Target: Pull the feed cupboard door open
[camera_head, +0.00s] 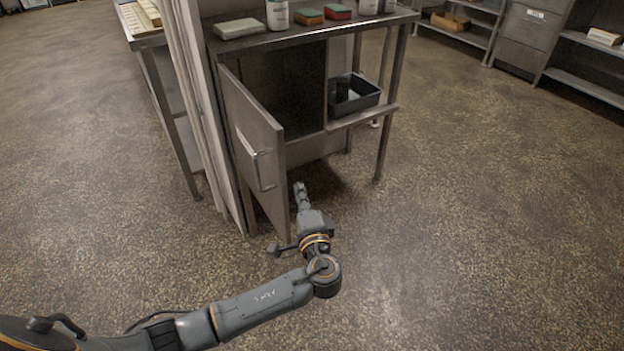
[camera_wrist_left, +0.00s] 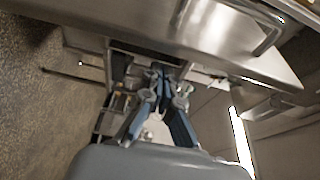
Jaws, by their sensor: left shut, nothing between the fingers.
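The feed cupboard door (camera_head: 262,155) is a grey metal panel hinged on its left side, and it stands wide open. Its bar handle (camera_head: 256,168) and a pale label show on the outer face. The dark inside of the cupboard (camera_head: 292,88) is visible behind it. My left gripper (camera_head: 299,188) is shut and empty, just right of the door's free edge, in front of the opening. In the left wrist view the door (camera_wrist_left: 190,25) and its handle (camera_wrist_left: 268,38) cross the top, with the shut fingers (camera_wrist_left: 160,72) below them. My right gripper is not in view.
The metal worktop (camera_head: 310,33) above holds a sponge block (camera_head: 239,28), coloured sponges and containers. A black bin (camera_head: 355,93) sits on the side shelf right of the cupboard. Another table (camera_head: 160,80) stands left. The floor in front and to the right is clear.

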